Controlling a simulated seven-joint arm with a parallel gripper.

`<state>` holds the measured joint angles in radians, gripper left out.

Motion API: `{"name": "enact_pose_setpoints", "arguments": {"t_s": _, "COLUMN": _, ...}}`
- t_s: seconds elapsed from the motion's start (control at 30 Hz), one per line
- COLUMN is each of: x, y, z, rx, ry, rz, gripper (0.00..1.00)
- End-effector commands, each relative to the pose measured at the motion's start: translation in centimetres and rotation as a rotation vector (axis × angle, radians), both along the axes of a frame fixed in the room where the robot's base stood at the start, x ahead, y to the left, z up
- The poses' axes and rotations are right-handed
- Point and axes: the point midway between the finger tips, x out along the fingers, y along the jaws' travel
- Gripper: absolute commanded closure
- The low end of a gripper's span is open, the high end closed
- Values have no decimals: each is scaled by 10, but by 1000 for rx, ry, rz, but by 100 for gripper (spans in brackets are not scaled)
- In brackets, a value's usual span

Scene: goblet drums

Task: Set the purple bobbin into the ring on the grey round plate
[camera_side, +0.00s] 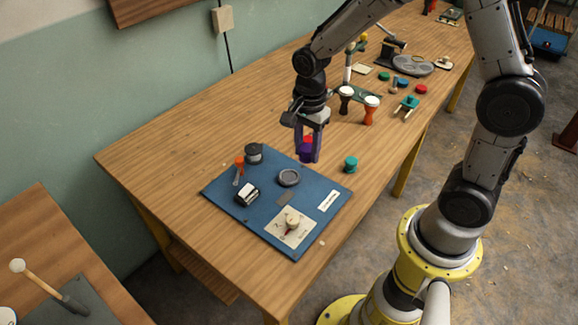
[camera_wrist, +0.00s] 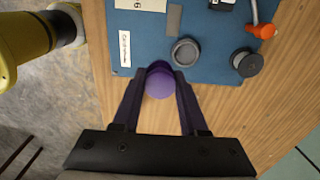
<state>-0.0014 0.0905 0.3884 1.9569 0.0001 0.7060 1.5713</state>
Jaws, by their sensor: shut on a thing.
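The purple bobbin (camera_side: 306,151) is between the fingers of my gripper (camera_side: 308,157), held above the table near the far edge of the blue board. In the wrist view the round purple top of the bobbin (camera_wrist: 159,83) shows between the fingertips of my gripper (camera_wrist: 160,73). The grey round plate (camera_side: 289,177) with a raised ring lies on the blue board, below and slightly left of my gripper in the side view. In the wrist view the plate (camera_wrist: 185,52) lies just beyond the fingertips, slightly right, and its ring looks empty.
A teal bobbin (camera_side: 350,164) stands right of the board. Goblet drums (camera_side: 371,109) stand farther back.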

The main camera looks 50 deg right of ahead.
Motion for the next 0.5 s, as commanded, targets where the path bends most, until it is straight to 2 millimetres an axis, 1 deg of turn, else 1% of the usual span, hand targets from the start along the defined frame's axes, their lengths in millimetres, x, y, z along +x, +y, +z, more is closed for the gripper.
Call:
{"name": "enact_pose_setpoints", "arguments": {"t_s": 0.03, "x": 9, "y": 0, "z": -9, "rx": 0, "ry": 5, "rz": 0, "gripper": 100}}
{"name": "enact_pose_setpoints", "arguments": {"t_s": 0.1, "x": 19, "y": 0, "z": -23, "rx": 0, "ry": 6, "rz": 0, "gripper": 100}}
{"name": "enact_pose_setpoints", "arguments": {"t_s": 0.2, "x": 32, "y": 0, "z": -38, "rx": 0, "ry": 5, "rz": 0, "gripper": 100}}
{"name": "enact_pose_setpoints", "arguments": {"t_s": 0.33, "x": 44, "y": 0, "z": -51, "rx": 0, "ry": 2, "rz": 0, "gripper": 100}}
{"name": "enact_pose_setpoints", "arguments": {"t_s": 0.5, "x": 49, "y": 0, "z": -57, "rx": 0, "ry": 0, "rz": 0, "gripper": 100}}
